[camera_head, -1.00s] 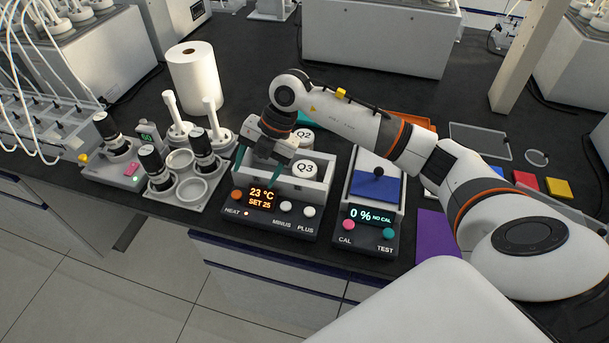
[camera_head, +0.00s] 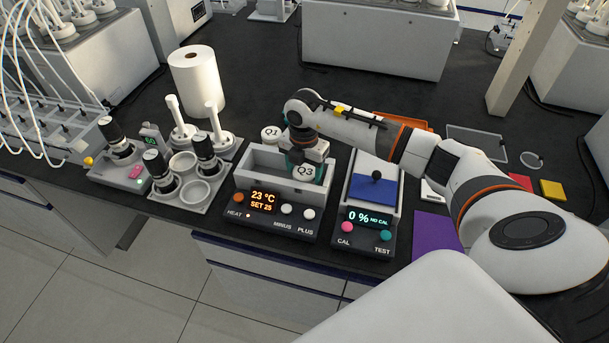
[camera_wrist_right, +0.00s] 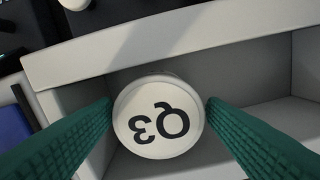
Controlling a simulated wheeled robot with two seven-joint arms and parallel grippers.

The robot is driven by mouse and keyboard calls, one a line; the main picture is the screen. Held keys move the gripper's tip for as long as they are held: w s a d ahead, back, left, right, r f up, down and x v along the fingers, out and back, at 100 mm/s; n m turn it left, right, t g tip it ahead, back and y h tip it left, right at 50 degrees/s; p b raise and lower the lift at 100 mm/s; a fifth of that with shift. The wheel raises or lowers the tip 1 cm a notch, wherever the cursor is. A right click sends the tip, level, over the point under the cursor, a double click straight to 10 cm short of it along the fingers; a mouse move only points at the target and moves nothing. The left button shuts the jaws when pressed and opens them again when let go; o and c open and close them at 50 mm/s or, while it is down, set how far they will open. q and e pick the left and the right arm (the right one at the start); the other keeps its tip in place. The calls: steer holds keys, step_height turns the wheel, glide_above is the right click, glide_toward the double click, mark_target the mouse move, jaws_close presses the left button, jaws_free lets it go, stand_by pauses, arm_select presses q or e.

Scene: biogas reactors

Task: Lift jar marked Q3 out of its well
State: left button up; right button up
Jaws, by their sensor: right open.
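The jar marked Q3 (camera_head: 304,171) has a round white lid. It sits in the right end of the grey-walled well of the heater unit (camera_head: 262,153). In the right wrist view the Q3 lid (camera_wrist_right: 158,117) shows upside down, close to the well wall. My right gripper (camera_head: 307,168) is over the jar and points down. In the wrist view its green ribbed fingers (camera_wrist_right: 160,105) are open, one on each side of the lid. Small gaps seem to show beside the lid; contact lower down is hidden. My left gripper is not in view.
A jar marked Q1 (camera_head: 271,133) stands behind the well. The tester with a blue plate (camera_head: 373,189) is close on the right. A rack with round holders (camera_head: 193,192) stands left, and a paper roll (camera_head: 197,82) behind it. The well's left part is empty.

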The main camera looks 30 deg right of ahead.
mark_target(305, 171)
steer(key=shift+d+f, duration=0.2)
steer(key=shift+f, duration=1.35)
steer(key=shift+c, duration=0.6)
steer(key=c, duration=0.7)
